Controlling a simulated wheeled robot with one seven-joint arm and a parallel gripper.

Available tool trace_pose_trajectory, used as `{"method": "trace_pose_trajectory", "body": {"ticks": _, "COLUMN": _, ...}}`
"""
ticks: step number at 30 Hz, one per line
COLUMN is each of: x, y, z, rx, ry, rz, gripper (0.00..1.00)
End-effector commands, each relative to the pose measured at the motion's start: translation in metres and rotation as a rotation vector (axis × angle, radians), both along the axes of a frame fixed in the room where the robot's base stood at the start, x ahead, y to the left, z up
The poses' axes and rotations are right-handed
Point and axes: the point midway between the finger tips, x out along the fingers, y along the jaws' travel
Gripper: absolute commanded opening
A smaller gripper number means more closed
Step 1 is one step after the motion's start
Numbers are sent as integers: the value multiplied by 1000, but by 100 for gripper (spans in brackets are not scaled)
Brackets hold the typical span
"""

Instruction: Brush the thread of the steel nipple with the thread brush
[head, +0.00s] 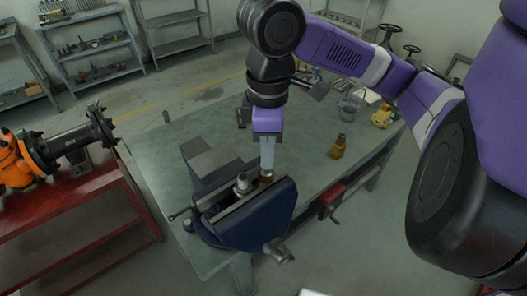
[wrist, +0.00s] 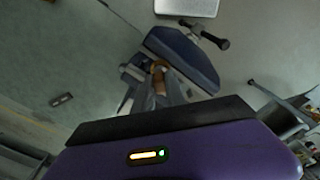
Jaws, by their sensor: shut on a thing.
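The steel nipple (head: 243,184) stands upright in the jaws of a blue bench vise (head: 262,218). My gripper (head: 267,168) points down just right of the nipple, over the vise jaws. It is shut on the thread brush (head: 266,177), of which only a small brownish part shows below the fingers. In the wrist view, the brush (wrist: 160,72) shows as a brown piece between the fingertips, in front of the vise (wrist: 185,58). I cannot make out the nipple there, and I cannot tell whether the brush touches it.
The vise sits at the front corner of a green-grey workbench (head: 310,190). An amber bottle-like object (head: 338,147) and a yellow item (head: 382,117) stand to the right on the bench. A red bench (head: 75,200) with an orange machine (head: 14,165) is at left. The bench middle is clear.

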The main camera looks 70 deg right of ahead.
Motion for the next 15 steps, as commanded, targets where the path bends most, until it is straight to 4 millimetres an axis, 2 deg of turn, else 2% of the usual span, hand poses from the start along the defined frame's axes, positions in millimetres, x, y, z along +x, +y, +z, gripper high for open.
{"method": "trace_pose_trajectory", "body": {"ticks": 15, "x": 0, "y": 0, "z": 26, "rx": -1, "ry": 1, "rz": 0, "gripper": 0}}
